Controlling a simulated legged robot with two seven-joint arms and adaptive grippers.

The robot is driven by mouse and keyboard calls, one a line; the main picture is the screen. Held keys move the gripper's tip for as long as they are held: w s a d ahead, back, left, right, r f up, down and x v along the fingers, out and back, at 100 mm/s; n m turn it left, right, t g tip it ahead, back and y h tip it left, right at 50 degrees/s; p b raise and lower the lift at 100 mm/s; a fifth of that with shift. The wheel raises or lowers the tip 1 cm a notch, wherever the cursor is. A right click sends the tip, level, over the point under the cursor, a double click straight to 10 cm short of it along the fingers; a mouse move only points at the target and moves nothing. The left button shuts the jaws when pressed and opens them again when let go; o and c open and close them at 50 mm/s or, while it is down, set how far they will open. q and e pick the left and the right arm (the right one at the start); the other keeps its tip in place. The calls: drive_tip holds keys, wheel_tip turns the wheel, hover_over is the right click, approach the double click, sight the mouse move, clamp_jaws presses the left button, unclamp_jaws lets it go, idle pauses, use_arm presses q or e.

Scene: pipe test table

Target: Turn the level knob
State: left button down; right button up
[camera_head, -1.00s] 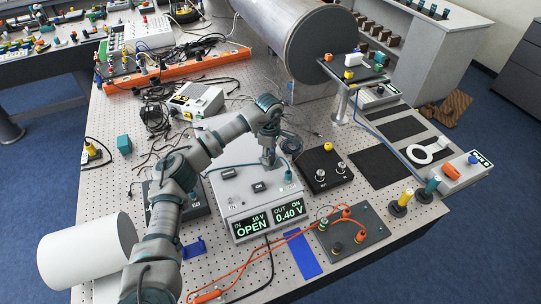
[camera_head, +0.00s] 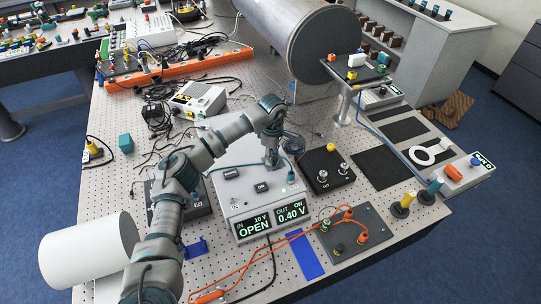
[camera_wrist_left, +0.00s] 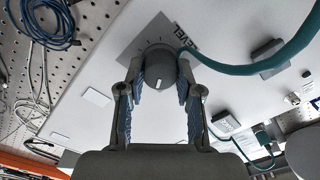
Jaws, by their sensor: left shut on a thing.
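The level knob (camera_wrist_left: 160,66) is a dark round knob with a white mark, on a grey plate lettered LEVEL on top of a light grey device (camera_head: 233,190). My left gripper (camera_wrist_left: 158,82) has its two fingers on either side of the knob and is shut on it. In the head view, my left gripper (camera_head: 271,160) points down at the back of the device's top and hides the knob. The device's front displays (camera_head: 268,221) read IN 10 V OPEN and OUT ON 0.40 V. My right gripper is not in view.
A teal cable (camera_wrist_left: 262,62) passes close to the right finger in the wrist view. A dark panel with orange leads (camera_head: 365,236) lies in front. A white cylinder (camera_head: 85,252) is at left.

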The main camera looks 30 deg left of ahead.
sight(275, 156)
use_arm(q)
drive_tip(key=shift+d+f, duration=0.15)
drive_tip(key=shift+d, duration=0.1)
drive_tip(key=c, duration=0.9)
unclamp_jaws()
drive_tip(key=shift+d, duration=0.1)
drive_tip(key=shift+o, duration=0.7)
drive_tip(key=shift+w+d, duration=0.1)
wheel_tip(275, 156, up, 12)
drive_tip(key=shift+d, duration=0.25)
drive_tip(key=shift+w+a, duration=0.1)
drive_tip(key=shift+a, duration=0.05)
